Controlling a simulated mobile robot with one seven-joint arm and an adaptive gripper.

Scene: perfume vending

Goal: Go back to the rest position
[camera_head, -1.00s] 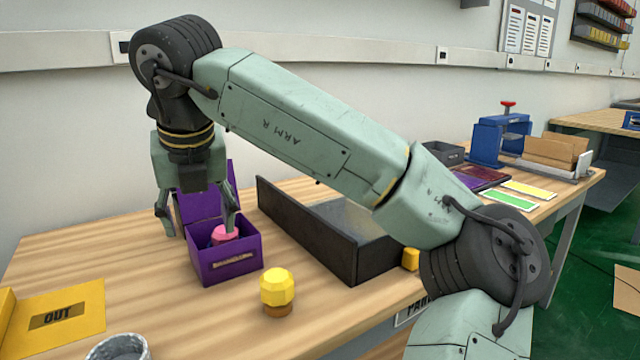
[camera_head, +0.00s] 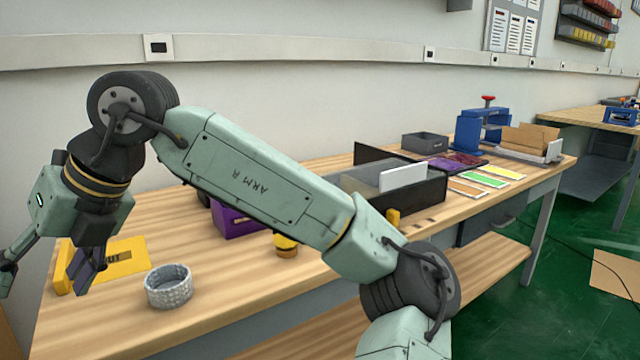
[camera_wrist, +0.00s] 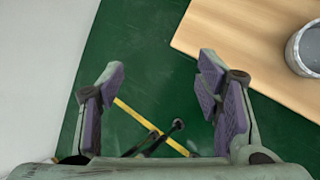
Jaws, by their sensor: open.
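My gripper (camera_head: 48,268) is open and empty at the far left, beyond the left edge of the wooden table (camera_head: 230,285). In the wrist view my gripper (camera_wrist: 162,75) has its two purple-padded fingers spread apart over green floor, with nothing between them. The purple box (camera_head: 232,222) stands on the table behind my arm, which hides much of it. The inside of the box cannot be seen now. A yellow faceted bottle (camera_head: 286,242) on a brown base stands in front of the box, its top partly covered by my arm.
A grey cup (camera_head: 168,287) stands near the table's front left; it also shows in the wrist view (camera_wrist: 306,48). A yellow OUT mat (camera_head: 125,256) lies near my gripper. A black tray (camera_head: 415,192), coloured cards (camera_head: 485,178) and a blue press (camera_head: 482,130) stand farther right.

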